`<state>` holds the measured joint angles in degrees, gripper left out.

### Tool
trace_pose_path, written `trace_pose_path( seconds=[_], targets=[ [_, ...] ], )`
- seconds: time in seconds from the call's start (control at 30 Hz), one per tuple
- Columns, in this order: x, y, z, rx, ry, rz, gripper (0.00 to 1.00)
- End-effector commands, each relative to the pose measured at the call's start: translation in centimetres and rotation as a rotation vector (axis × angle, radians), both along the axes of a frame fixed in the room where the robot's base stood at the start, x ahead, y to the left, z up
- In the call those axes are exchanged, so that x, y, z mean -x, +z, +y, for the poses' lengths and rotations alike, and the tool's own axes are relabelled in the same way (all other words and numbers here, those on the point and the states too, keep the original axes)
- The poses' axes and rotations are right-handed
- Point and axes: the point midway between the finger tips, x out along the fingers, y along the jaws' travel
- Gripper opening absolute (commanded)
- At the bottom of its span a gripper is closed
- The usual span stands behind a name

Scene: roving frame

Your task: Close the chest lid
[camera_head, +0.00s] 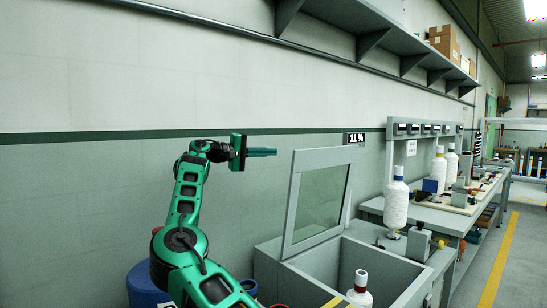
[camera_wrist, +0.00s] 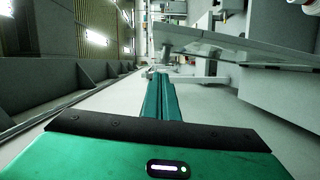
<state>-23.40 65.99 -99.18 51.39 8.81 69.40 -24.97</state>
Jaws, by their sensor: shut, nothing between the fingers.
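The chest (camera_head: 376,275) is a grey box at the lower middle of the head view. Its lid (camera_head: 293,207), a grey frame around a greenish pane, stands raised and nearly upright, so the chest is open. My gripper (camera_head: 274,152) is shut and empty. It is in the air to the left of the lid's upper edge, level with it and apart from it in the picture. In the wrist view my shut fingers (camera_wrist: 158,78) point forward, and the lid (camera_wrist: 240,46) shows edge-on to their upper right. The chest's inner floor is mostly hidden.
A white bottle (camera_head: 360,290) stands in front of the chest. A workbench (camera_head: 460,215) with several white cones, one a large cone (camera_head: 396,205), is to the right. A shelf (camera_head: 380,30) runs along the wall above. A blue drum (camera_head: 143,288) is at the lower left.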

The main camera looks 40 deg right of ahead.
Motion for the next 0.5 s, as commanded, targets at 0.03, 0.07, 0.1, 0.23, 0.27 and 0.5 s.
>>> trace_pose_path(
  seconds=[0.03,0.07,0.1,0.23,0.27,0.5],
  targets=[
    [0.2,0.0,-0.6,-0.001,-0.002,0.0,0.0],
    [0.2,0.0,-0.9,-0.001,-0.001,0.0,0.0],
    [0.3,0.0,-1.5,-0.001,0.001,-0.001,0.0],
    [0.6,-0.1,-3.6,0.0,0.004,0.0,0.0],
    [0.7,-0.2,-4.2,-0.001,0.003,0.0,0.0],
    [1.4,-0.3,-8.5,-0.001,0.005,0.0,0.0]
  ],
)
